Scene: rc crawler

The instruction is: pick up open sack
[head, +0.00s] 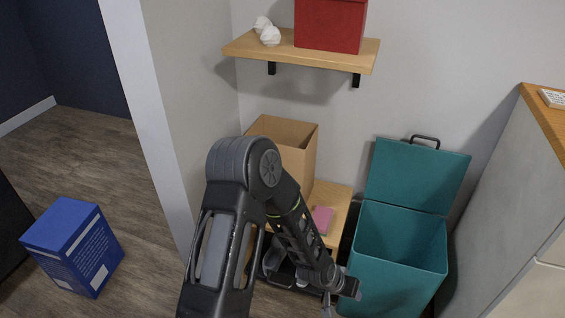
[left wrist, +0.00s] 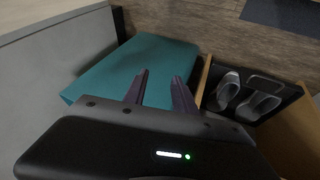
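A tan, open-topped container (head: 284,131), which looks like the open sack, stands upright on a low wooden bench (head: 334,205) against the wall. My arm hides its lower front. My left gripper (head: 347,287) is low at the front of the teal bin, to the right of and below the tan container, and apart from it. In the left wrist view its two fingers (left wrist: 161,90) are parted with nothing between them, over the teal bin (left wrist: 140,65). My right gripper is in neither view.
The teal bin (head: 398,240) has its lid raised. A wall shelf (head: 240,47) above holds a red box (head: 331,22) and white ornaments. A blue box (head: 73,245) lies on the floor at left.

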